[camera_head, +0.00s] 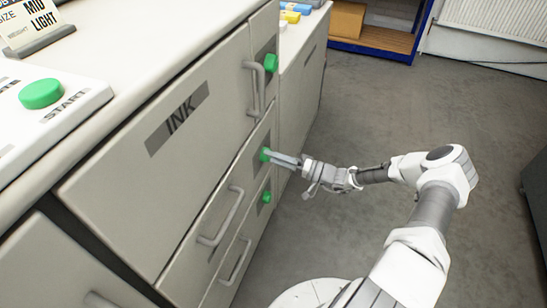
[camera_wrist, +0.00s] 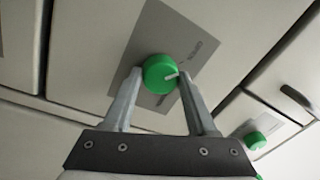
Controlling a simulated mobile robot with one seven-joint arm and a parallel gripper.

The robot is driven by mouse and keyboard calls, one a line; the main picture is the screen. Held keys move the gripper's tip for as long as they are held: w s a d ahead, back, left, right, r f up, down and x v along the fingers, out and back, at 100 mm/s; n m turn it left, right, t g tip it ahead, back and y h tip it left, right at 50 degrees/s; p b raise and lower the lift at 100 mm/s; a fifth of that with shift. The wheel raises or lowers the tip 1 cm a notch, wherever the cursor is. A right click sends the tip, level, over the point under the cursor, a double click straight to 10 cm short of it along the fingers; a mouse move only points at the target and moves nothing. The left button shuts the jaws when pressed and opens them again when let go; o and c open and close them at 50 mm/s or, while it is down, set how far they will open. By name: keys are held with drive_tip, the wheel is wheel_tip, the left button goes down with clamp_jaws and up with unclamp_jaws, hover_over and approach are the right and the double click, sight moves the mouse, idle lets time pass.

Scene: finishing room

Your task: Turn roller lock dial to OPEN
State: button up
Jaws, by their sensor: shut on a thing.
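A round green dial (camera_wrist: 160,74) with a pale pointer mark sits on a grey plate (camera_wrist: 172,30) on the cabinet front. In the wrist view the pointer mark aims to the right and slightly up. My gripper (camera_wrist: 158,85) has one finger on each side of the dial and is shut on it. In the head view the same dial (camera_head: 264,154) is at the tip of my gripper (camera_head: 272,156), partly covered by it.
Another green dial (camera_head: 270,63) sits above and one (camera_head: 266,197) below on the cabinet front. Bar handles (camera_head: 222,217) stick out near them. A panel marked INK (camera_head: 178,118) is to the left. A green START button (camera_head: 41,93) is on the worktop. The floor (camera_head: 370,110) at right is clear.

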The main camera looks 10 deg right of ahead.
drive_tip(key=o, duration=1.4)
drive_tip(key=shift+c, duration=0.2)
drive_tip(key=shift+d, duration=0.1)
drive_tip(key=p+v, duration=0.2)
drive_tip(key=v, duration=1.5)
drive_tip(key=shift+d+p, duration=0.15)
drive_tip(key=shift+p, duration=0.15)
drive_tip(key=shift+s, duration=0.1)
